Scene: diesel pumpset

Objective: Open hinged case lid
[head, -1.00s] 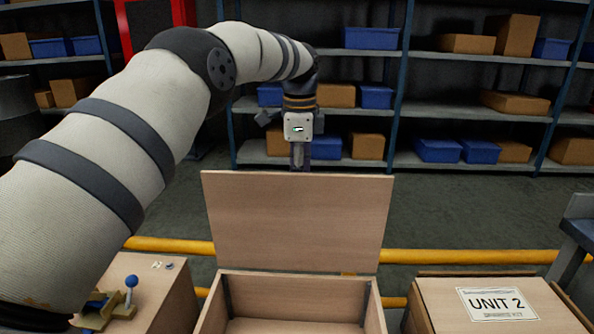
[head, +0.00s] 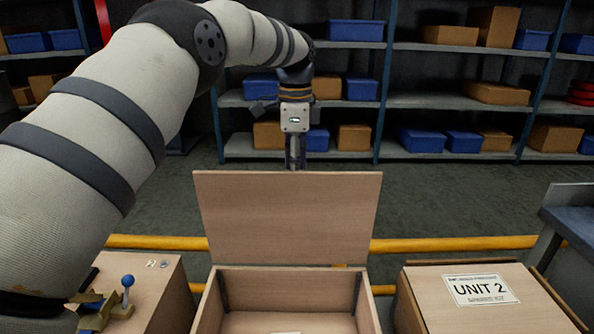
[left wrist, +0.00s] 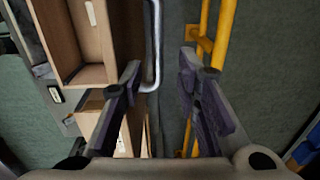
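The wooden case (head: 207,306) stands at the bottom middle of the head view. Its lid (head: 287,218) is raised, standing up along the back edge with its inner face toward me. My left gripper (head: 295,160) is behind and just above the lid's top edge, its fingertips partly hidden by the lid. My right gripper is not seen.
A closed case labelled UNIT 2 (head: 482,289) stands on the right. A wooden box (head: 163,292) with a blue-knobbed lever (head: 127,283) stands on the left. A yellow rail (head: 450,244) runs behind the cases. Shelves (head: 440,102) with bins line the back, beyond open floor.

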